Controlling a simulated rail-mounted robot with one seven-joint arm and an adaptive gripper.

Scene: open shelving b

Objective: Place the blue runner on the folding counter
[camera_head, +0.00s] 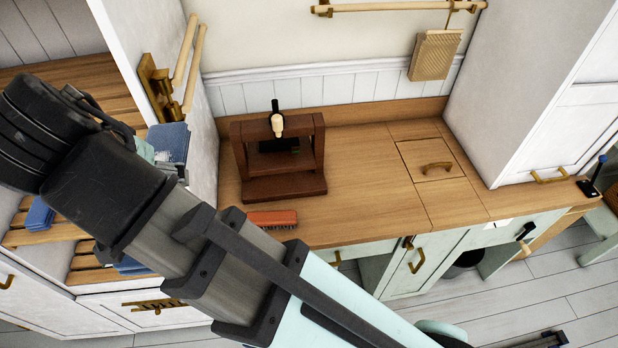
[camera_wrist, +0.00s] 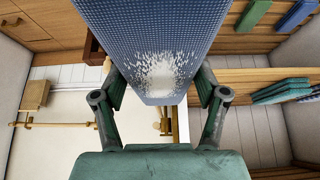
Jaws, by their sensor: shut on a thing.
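The blue runner (camera_wrist: 155,30), a folded textured blue cloth with a pale speckled patch, fills the upper middle of the wrist view. My gripper (camera_wrist: 160,84) is shut on it, one finger on each side. In the head view the runner (camera_head: 170,142) shows beyond my dark wrist, by the open shelving at left, with the fingers mostly hidden. The wooden counter (camera_head: 365,185) runs from the middle to the right, apart from the runner. I cannot tell which section is the folding part.
A brown wooden press (camera_head: 284,160) and an orange brush (camera_head: 272,219) stand on the counter's left part. Blue folded cloths (camera_head: 40,216) lie on the slatted shelf. A white upright panel (camera_head: 165,40) separates shelving from counter. The counter's middle is clear.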

